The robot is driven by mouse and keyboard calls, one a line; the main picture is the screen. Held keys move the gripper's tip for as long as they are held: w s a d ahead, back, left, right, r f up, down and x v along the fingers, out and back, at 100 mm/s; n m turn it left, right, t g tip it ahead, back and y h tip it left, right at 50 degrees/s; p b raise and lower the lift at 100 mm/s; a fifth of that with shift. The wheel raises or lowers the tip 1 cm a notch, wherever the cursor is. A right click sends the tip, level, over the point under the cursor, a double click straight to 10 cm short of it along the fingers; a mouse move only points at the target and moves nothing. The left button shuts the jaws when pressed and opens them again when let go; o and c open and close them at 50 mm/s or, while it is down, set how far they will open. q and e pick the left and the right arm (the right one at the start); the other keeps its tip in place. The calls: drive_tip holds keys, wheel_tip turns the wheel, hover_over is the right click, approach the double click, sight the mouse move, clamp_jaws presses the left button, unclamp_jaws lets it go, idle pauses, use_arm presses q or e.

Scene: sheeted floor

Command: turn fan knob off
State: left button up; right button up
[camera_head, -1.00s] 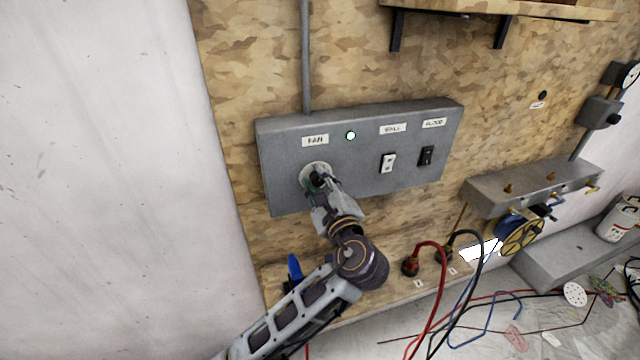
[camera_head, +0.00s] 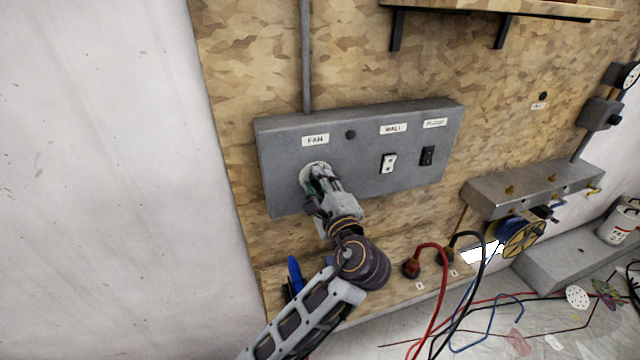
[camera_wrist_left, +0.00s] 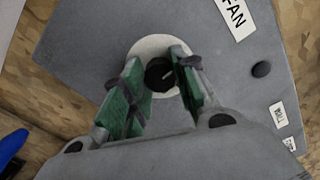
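The grey control box (camera_head: 285,190) is on the wall, with a FAN label (camera_head: 315,140) at its left. Below the label is a round white plate (camera_head: 309,169) with the fan knob, mostly hidden by my left gripper in the head view. The wrist view shows the black fan knob (camera_wrist_left: 160,74) with a pale line, on its white plate (camera_wrist_left: 145,47). My left gripper (camera_head: 321,178) is at the knob, its green-padded fingers on either side of it. Whether both pads touch the knob is unclear. The round indicator (camera_head: 350,134) beside the label is dark. My right gripper is out of view.
A white switch (camera_head: 388,163) and a black switch (camera_head: 427,156) sit on the box to the right. Red and black cables (camera_head: 441,275) rise from the ledge below. A blue-handled item (camera_head: 295,273) is near my left forearm. A shelf (camera_head: 470,10) is above.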

use_arm(q)
drive_tip(key=o, duration=0.4)
drive_tip(key=shift+o, duration=0.2)
drive_tip(key=shift+s, duration=0.15)
drive_tip(key=v, duration=0.7)
idle(0.5)
